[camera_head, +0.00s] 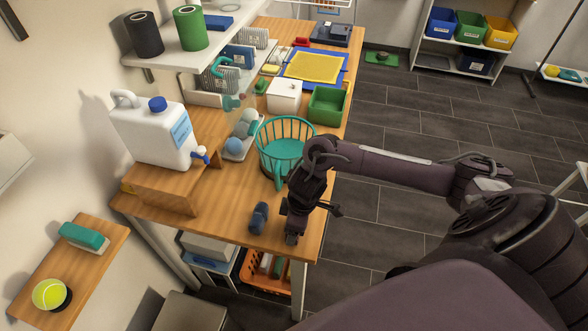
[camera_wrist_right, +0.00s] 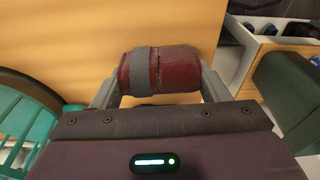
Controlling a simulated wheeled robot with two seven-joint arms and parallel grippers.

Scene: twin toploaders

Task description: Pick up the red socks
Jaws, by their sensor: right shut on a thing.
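The red socks (camera_wrist_right: 175,70), a dark red roll with a grey band around it, sit between the two fingers of my right gripper (camera_wrist_right: 158,88) in the right wrist view. The fingers are shut on the roll at its two ends. In the head view my right gripper (camera_head: 291,226) points down over the front end of the wooden table (camera_head: 222,226). There the gripper hides the red socks. I cannot tell whether the socks touch the table. My left gripper is not in view.
A dark blue roll (camera_head: 259,217) lies just left of my right gripper. A teal basket (camera_head: 285,150) stands close behind it, with a green bin (camera_head: 327,104) beyond. A white jug (camera_head: 155,132) stands on a wooden riser at left. An orange crate (camera_head: 263,272) is below the table.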

